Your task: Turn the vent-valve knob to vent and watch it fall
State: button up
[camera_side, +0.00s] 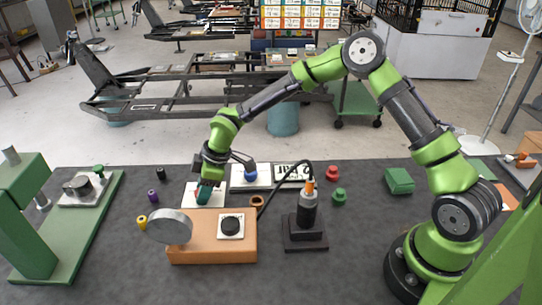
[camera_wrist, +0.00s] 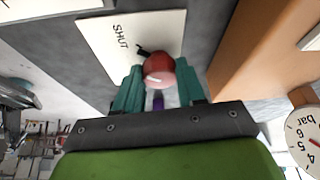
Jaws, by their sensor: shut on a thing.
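My gripper (camera_side: 204,192) points down over a white plate (camera_side: 219,188) behind the orange block. In the wrist view, its two teal fingers (camera_wrist: 158,78) are shut on a rounded red knob (camera_wrist: 159,70), one on each side. A small dark pointer (camera_wrist: 145,51) sticks out from the knob toward the word SHUT on the white plate (camera_wrist: 165,22). The fingers hide the knob in the side view. A dark cylinder with an orange top (camera_side: 307,209) stands upright on a black base, with a black hose curving from its top.
The orange block (camera_side: 212,251) carries a round gauge (camera_side: 171,227) and a black button-like part (camera_side: 231,225); a gauge dial marked bar shows in the wrist view (camera_wrist: 305,140). A blue ball knob (camera_side: 250,175) on another plate stands close right of my gripper. A green fixture (camera_side: 68,225) is left.

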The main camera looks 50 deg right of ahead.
jog(key=n, duration=0.2)
jog(key=n+g, duration=0.1)
jog(key=n, duration=0.1)
jog(key=shift+w+d+g+y, duration=0.1)
jog(key=shift+g+y, duration=0.2)
jog(key=shift+y, duration=0.1)
jog(key=n+g, duration=0.1)
jog(key=n, duration=0.3)
jog(key=shift+w, duration=0.15)
jog(key=n+g, duration=0.2)
jog(key=n, duration=0.2)
jog(key=shift+w, duration=0.1)
jog(key=shift+n+g+h, duration=0.6)
jog(key=shift+n, duration=1.5)
jog(key=o, duration=1.1)
jog(key=shift+c, duration=0.2)
